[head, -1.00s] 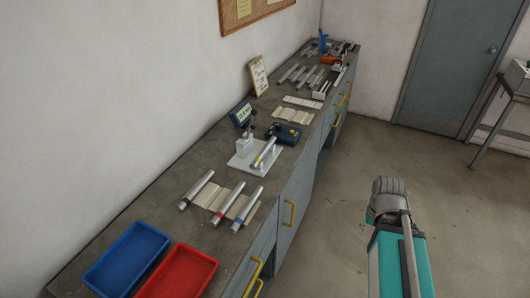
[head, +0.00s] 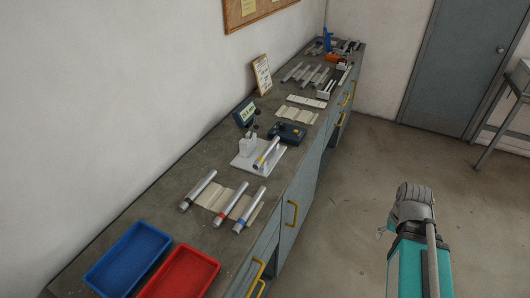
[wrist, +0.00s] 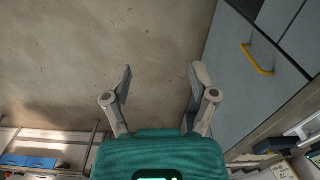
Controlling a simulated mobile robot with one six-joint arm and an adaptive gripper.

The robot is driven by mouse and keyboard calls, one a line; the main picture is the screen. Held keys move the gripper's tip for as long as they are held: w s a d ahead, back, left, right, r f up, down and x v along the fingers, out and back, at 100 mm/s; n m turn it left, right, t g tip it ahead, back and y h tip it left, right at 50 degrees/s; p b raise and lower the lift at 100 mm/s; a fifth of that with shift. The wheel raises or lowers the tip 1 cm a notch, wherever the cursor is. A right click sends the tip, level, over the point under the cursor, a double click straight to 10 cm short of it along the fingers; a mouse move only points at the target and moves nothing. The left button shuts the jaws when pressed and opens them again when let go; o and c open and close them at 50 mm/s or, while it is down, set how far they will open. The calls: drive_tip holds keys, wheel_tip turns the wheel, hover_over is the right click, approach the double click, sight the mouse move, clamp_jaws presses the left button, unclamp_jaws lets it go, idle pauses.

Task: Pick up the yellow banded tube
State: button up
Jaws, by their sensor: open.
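The yellow banded tube (head: 267,151) is a silver tube with a yellow band near its lower end. It lies tilted on a white stand (head: 243,160) on the workbench in the head view. My gripper (wrist: 161,76) shows in the wrist view with its two fingers spread apart and nothing between them. It hangs over bare floor beside the cabinet front, well away from the tube. In the head view my arm is at the lower right, clear of the bench.
Black, red and blue banded tubes (head: 249,209) lie on a cream rack nearer me. A blue tray (head: 128,258) and a red tray (head: 180,272) sit at the near end. A dark blue device (head: 288,133) and small display (head: 245,113) flank the stand. Yellow handles (head: 292,213) jut from the cabinets.

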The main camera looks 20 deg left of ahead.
drive_tip(key=w+a+r+t+p, duration=0.1)
drive_tip(key=w+a, duration=0.5)
drive_tip(key=w, duration=0.3)
drive_tip(key=m+t+y+p, duration=0.2)
drive_tip(key=t+p, duration=0.2)
approach(266, 150)
drive_tip(key=v, duration=0.3)
drive_tip(key=shift+w+d+r, duration=0.1)
drive_tip(key=shift+d+r, duration=0.15)
drive_tip(key=shift+d, duration=0.05)
drive_tip(key=b+x, duration=0.8)
drive_tip(key=shift+a+f, duration=0.15)
drive_tip(key=shift+f, duration=0.2)
drive_tip(key=shift+w+f, duration=0.1)
